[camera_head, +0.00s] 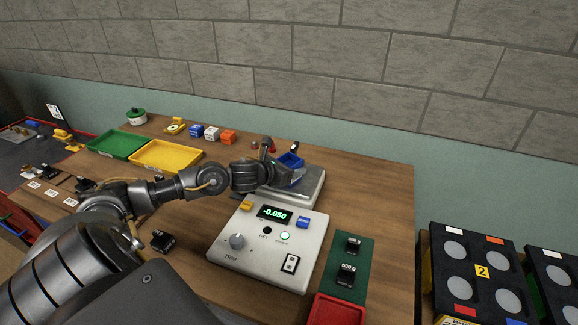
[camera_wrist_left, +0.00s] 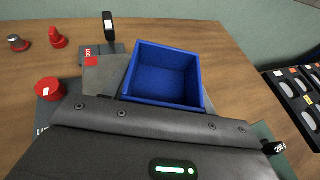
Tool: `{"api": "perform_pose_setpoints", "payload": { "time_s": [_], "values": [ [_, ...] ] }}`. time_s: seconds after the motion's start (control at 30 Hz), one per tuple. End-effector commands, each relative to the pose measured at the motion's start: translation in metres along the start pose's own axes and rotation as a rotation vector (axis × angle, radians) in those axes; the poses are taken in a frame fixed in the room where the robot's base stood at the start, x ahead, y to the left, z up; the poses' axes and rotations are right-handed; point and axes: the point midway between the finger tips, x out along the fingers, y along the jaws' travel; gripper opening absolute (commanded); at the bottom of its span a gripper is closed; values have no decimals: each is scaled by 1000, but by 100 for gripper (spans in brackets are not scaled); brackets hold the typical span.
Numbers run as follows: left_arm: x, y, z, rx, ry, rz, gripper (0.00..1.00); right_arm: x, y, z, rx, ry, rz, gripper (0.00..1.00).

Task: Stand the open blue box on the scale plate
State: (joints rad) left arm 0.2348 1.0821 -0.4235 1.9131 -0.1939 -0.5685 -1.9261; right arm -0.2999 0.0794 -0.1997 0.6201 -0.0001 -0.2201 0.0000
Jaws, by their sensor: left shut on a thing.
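The open blue box (camera_head: 290,161) is at the scale plate in the head view, upright with its open side up. In the left wrist view the blue box (camera_wrist_left: 165,72) looks empty, and its near wall is at my left gripper (camera_wrist_left: 160,105). My left gripper (camera_head: 275,165) is shut on the box; its fingers are mostly hidden. The grey scale plate (camera_head: 306,187) lies under and beside the box. I cannot tell whether the box touches it. The scale's display (camera_head: 275,214) reads -0.050. My right gripper is not in view.
A green tray (camera_head: 117,144) and a yellow tray (camera_head: 166,155) lie to the left. Small coloured blocks (camera_head: 212,133) stand along the back. A green mat (camera_head: 348,265) with black weights and a red tray (camera_head: 337,311) are at front right. A black rack (camera_head: 480,272) stands beyond the table's right edge.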

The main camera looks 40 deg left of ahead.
Motion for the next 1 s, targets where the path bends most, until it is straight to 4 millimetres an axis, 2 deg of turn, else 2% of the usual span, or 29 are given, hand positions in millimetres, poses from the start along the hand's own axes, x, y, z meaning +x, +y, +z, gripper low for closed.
{"api": "perform_pose_setpoints", "payload": {
  "time_s": [0.03, 0.07, 0.2, 0.6, 1.0],
  "values": [
    [1, 0, -3, 0, 0, 0, 33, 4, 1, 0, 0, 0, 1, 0],
    [1, 0, -1, 0, 0, 0, 60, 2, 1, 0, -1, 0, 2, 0],
    [0, 0, -1, 0, 0, 0, 78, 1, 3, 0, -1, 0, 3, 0],
    [-4, 1, 0, 2, 1, 1, 78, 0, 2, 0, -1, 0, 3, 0],
    [-74, 3, -5, 9, 6, 6, 78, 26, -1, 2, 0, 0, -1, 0]
  ]
}}
